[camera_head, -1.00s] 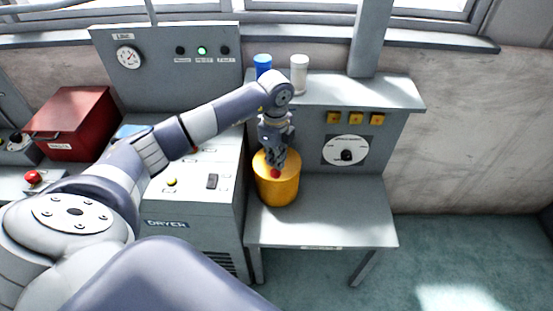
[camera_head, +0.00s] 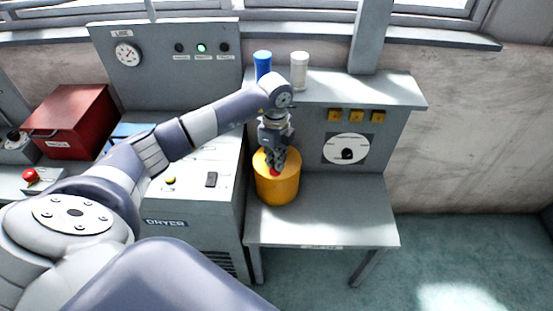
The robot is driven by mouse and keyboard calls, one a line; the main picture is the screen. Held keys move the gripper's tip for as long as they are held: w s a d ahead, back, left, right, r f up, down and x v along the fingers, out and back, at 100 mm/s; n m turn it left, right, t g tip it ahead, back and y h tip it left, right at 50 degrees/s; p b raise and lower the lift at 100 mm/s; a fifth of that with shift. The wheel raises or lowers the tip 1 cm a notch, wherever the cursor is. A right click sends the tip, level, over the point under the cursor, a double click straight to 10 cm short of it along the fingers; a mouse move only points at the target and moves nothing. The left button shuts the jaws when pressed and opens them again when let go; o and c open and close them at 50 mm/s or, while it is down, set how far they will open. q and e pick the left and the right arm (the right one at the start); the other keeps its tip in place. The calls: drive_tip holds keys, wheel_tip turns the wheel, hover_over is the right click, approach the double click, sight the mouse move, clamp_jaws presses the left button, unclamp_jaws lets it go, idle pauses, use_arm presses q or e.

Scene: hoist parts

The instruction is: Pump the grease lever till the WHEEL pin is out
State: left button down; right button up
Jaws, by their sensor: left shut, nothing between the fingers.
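A yellow cylindrical grease pot (camera_head: 277,188) stands on the grey bench, at its left side. A red knob (camera_head: 274,172) shows at its top, just under my left gripper; it looks like the end of the lever, and the rest of the lever is hidden. My left gripper (camera_head: 275,165) points down over the pot with its fingers shut and nothing between them. Its fingertips are at the red knob; I cannot tell whether they touch it. A panel with several yellow tags (camera_head: 356,116) and a round white dial (camera_head: 346,149) stands behind the bench. I cannot make out a WHEEL pin. My right gripper is not in view.
A blue cylinder (camera_head: 263,64) and a white cylinder (camera_head: 299,70) stand on the shelf above. The dryer cabinet (camera_head: 190,222) is left of the bench, with a red box (camera_head: 72,121) farther left. The bench top (camera_head: 345,215) right of the pot is clear.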

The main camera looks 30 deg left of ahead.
sight(275, 174)
use_arm(q)
drive_tip(key=shift+w+a+f+b, duration=0.1)
drive_tip(key=shift+w+f+b, duration=0.05)
drive_tip(key=shift+f+b, duration=1.3)
drive_tip(key=shift+w+a+f+b, duration=0.1)
drive_tip(key=shift+f+b, duration=0.75)
drive_tip(key=shift+f, duration=1.1)
drive_tip(key=shift+r, duration=0.1)
drive_tip(key=r+p, duration=0.7)
drive_tip(key=r, duration=0.1)
drive_tip(key=shift+s+d+r, duration=0.2)
drive_tip(key=shift+s+r, duration=0.05)
drive_tip(key=shift+s, duration=0.05)
drive_tip(key=shift+f, duration=0.15)
